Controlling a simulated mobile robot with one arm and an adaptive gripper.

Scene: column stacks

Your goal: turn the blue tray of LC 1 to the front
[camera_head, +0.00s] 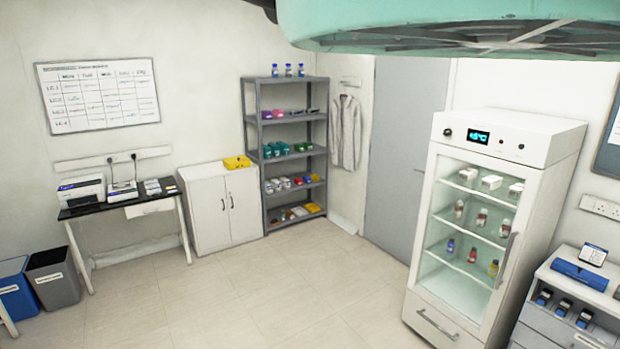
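My gripper is not in view. No column stack that I can identify as LC 1 shows, and I cannot identify its blue tray. A whiteboard (97,95) on the left wall carries a handwritten grid whose row labels seem to start with LC.
A glass-door fridge (510,130) with vials stands right of a grey door (405,150). A grey shelf rack (290,122), white cabinet (220,208), black-topped desk (130,199) and bins (52,278) line the back and left. The floor (250,300) is clear. A teal part crosses the top.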

